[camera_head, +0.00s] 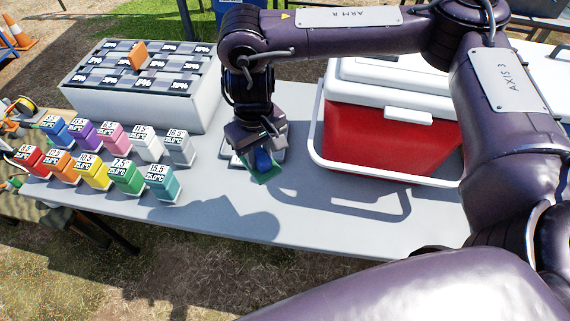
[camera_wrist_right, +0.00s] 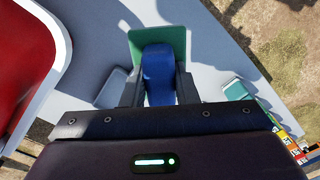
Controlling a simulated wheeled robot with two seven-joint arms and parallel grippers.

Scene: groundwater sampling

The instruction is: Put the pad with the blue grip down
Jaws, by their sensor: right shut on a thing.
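The pad is a green square plate (camera_head: 266,174) with a blue grip (camera_head: 262,159). In the head view my right gripper (camera_head: 258,150) is shut on the blue grip and holds the pad over the table, in front of a small grey-white object (camera_head: 236,158). In the right wrist view the blue grip (camera_wrist_right: 158,75) sits between the two fingers, with the green plate (camera_wrist_right: 142,44) beyond it. I cannot tell whether the pad touches the table. My left gripper is out of view.
The grey table (camera_head: 300,215) is clear in front of the red cooler (camera_head: 385,130). Several coloured labelled bottles (camera_head: 95,172) stand in two rows at left. A white box with labelled compartments (camera_head: 150,105) stands behind them, holding one orange item (camera_head: 138,55).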

